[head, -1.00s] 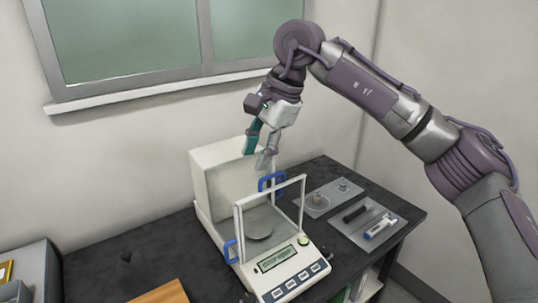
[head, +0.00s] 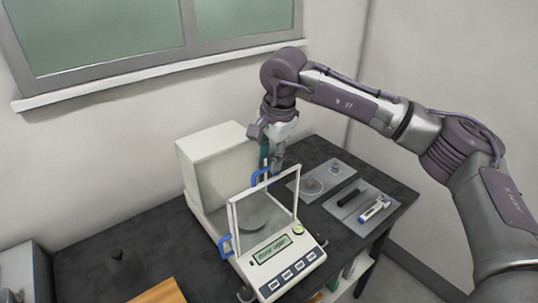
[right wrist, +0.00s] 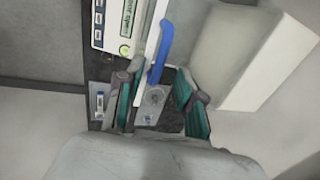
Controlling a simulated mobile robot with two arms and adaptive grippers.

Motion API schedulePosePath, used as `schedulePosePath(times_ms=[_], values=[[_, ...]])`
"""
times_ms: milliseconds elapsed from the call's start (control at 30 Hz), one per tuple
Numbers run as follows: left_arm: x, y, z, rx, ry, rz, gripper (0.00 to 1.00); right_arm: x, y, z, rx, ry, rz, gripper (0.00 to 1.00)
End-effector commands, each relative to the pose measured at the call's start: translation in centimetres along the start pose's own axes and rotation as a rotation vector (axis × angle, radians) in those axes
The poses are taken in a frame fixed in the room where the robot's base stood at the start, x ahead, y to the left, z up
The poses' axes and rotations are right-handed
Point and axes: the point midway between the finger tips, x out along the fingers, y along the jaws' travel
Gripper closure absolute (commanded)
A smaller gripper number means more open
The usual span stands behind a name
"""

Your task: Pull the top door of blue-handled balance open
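The blue-handled balance stands on the dark table, with its white front panel (head: 286,266) and display facing me. A clear pane in a white frame (head: 263,214) rises above its pan. One blue handle (head: 225,246) is at its left side, another (head: 259,177) at its right rear. My right gripper (head: 271,165) points down beside the right-rear handle and partly overlaps it. In the right wrist view my right gripper (right wrist: 156,108) has its teal fingers spread and empty, with a blue handle (right wrist: 161,50) just beyond and between them. I cannot tell contact. My left gripper is not in view.
The balance's tall cream rear housing (head: 215,155) stands close left of my right gripper. Grey trays (head: 345,205) with small items lie to the right. A wooden board (head: 160,293) is at the front left. The wall and window are behind.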

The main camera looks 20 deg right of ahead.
Motion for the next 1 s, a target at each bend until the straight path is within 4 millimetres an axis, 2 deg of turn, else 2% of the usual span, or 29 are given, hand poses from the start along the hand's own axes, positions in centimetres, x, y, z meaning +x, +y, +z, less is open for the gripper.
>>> schedulePosePath(times_ms=[33, 133, 467, 700, 1000], values=[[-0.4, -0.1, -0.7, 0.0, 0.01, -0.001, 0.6, 0.4, 0.0, 0.0, 0.0, 0.0, 0.002, 0.63], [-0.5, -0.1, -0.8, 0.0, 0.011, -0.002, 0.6, 1.2, 0.0, 0.0, -0.001, 0.0, 0.0, 0.63], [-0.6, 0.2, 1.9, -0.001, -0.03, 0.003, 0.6, 1.6, 0.0, 0.0, -0.001, 0.0, -0.001, 0.63], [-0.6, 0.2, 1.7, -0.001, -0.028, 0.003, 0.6, 1.6, 0.0, 0.0, -0.001, 0.0, -0.001, 1.0], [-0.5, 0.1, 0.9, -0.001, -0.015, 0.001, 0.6, 1.6, 0.0, 0.0, -0.001, 0.0, 0.0, 1.0]])
